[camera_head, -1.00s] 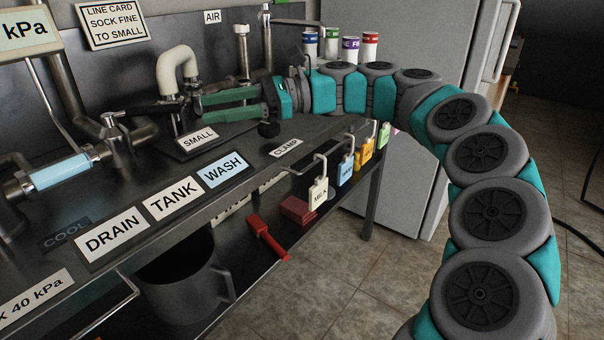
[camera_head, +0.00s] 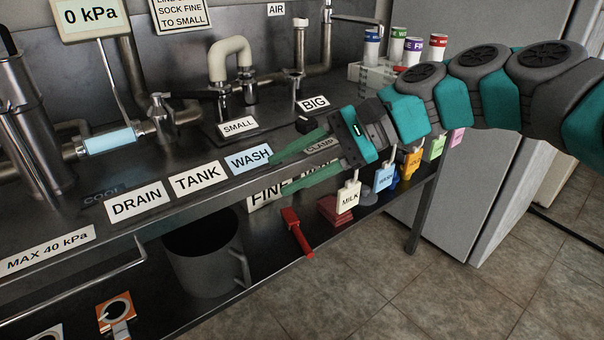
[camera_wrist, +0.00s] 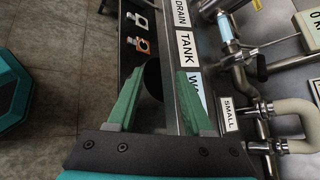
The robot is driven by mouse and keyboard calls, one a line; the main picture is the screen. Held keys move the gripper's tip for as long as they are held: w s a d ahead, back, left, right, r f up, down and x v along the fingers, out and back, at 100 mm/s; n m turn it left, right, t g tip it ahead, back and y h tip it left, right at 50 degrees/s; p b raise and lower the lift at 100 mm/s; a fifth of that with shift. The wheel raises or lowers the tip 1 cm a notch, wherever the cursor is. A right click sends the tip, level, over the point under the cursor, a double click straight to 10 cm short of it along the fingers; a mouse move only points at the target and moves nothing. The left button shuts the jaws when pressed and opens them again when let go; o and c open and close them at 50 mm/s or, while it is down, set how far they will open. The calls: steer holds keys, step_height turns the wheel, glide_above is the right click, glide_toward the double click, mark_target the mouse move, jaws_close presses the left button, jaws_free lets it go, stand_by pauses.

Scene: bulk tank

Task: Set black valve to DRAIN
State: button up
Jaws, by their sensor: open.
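The black valve's lever (camera_head: 192,95) sits on the steel pipe behind the signs and points right, roughly along the pipe. It also shows in the wrist view (camera_wrist: 262,68). The DRAIN sign (camera_head: 137,203), TANK sign (camera_head: 199,178) and WASH sign (camera_head: 249,158) lie in a row along the counter's front. My gripper (camera_head: 268,182) is open and empty near the counter's front edge, by the WASH sign, apart from the lever. Its green fingers point left in the head view; in the wrist view (camera_wrist: 160,75) they spread beside the sign row.
A cream hose bend (camera_head: 230,55) rises behind the SMALL sign (camera_head: 238,126). A gauge (camera_head: 91,14) reads 0 kPa. A grey jug (camera_head: 205,262) and a red-handled tool (camera_head: 296,235) are on the lower shelf. Several coloured tags hang below the counter edge. The floor in front is clear.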

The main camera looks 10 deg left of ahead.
mark_target(195, 95)
steer(key=shift+s+d+f, duration=0.2)
steer(key=shift+s+f, duration=0.15)
steer(key=shift+f, duration=0.05)
steer(key=shift+w+a+r, duration=0.1)
steer(key=shift+w+r, duration=0.1)
steer(key=shift+w, duration=0.05)
steer(key=shift+c, duration=1.3)
steer(key=w+a+r+n+y, duration=0.1)
steer(key=w+r, duration=0.1)
steer(key=w, duration=0.2)
steer(key=w+a+r+n+y+p, duration=0.1)
steer(key=w+a+r+n, duration=0.1)
steer(key=w, duration=0.2)
steer(key=w+a+r+n+y, duration=0.1)
steer(key=w+r, duration=0.1)
steer(key=w, duration=0.3)
steer(key=shift+a+r+g, duration=0.3)
steer(key=shift+a+r, duration=0.05)
jaws_close()
steer(key=w+a+r+n+g+y+p, duration=0.1)
steer(key=w+a+r+n+y+p, duration=0.1)
steer(key=w+a+n, duration=0.5)
steer(key=s+a+f+n+b, duration=0.1)
steer(key=s+a, duration=0.4)
steer(key=a, duration=0.2)
steer(key=shift+s+a+f+n, duration=0.15)
steer(key=shift+s+f+n, duration=0.1)
steer(key=shift+s+n, duration=0.05)
